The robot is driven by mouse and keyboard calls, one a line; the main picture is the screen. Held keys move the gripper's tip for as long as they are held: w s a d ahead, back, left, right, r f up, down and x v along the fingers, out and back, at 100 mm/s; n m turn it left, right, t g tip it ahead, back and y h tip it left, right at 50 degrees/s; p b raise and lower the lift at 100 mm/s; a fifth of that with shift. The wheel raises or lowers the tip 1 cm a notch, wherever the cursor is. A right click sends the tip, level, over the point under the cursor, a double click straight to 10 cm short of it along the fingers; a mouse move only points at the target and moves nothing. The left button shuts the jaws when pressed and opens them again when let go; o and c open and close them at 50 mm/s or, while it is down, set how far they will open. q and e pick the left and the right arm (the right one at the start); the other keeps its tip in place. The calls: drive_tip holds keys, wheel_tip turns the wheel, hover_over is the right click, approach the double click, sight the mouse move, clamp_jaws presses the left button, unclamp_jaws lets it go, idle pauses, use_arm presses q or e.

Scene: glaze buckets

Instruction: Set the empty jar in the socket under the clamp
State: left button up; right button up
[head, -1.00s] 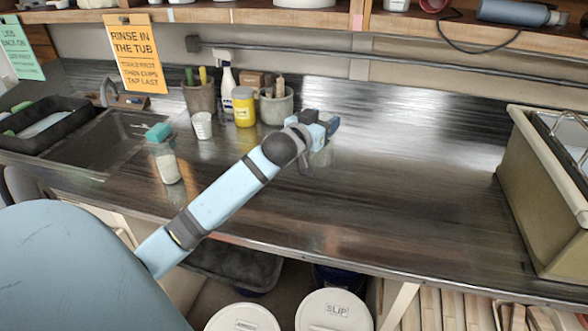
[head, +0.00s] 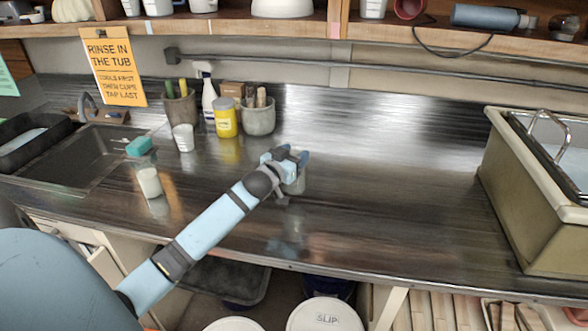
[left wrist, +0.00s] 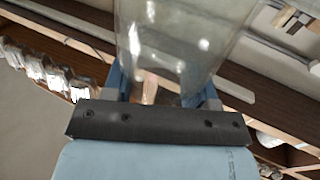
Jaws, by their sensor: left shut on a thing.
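My left gripper (head: 290,160) is shut on a clear, empty-looking jar (head: 295,182), held over the middle of the dark counter. Gripper and wrist partly hide the jar in the head view. In the left wrist view the see-through jar (left wrist: 180,38) stands between the two fingers of the left gripper (left wrist: 165,85). I see neither the socket nor the clamp in these frames. My right gripper is not in view.
A sink (head: 85,160) is farther left, a big tub (head: 500,180) at right. Counter between is clear.

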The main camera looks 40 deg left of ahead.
use_arm(q)
drive_tip(key=shift+f, duration=2.45)
drive_tip(key=o, duration=1.2)
drive_tip(key=shift+f, duration=0.1)
drive_tip(key=shift+c, duration=0.2)
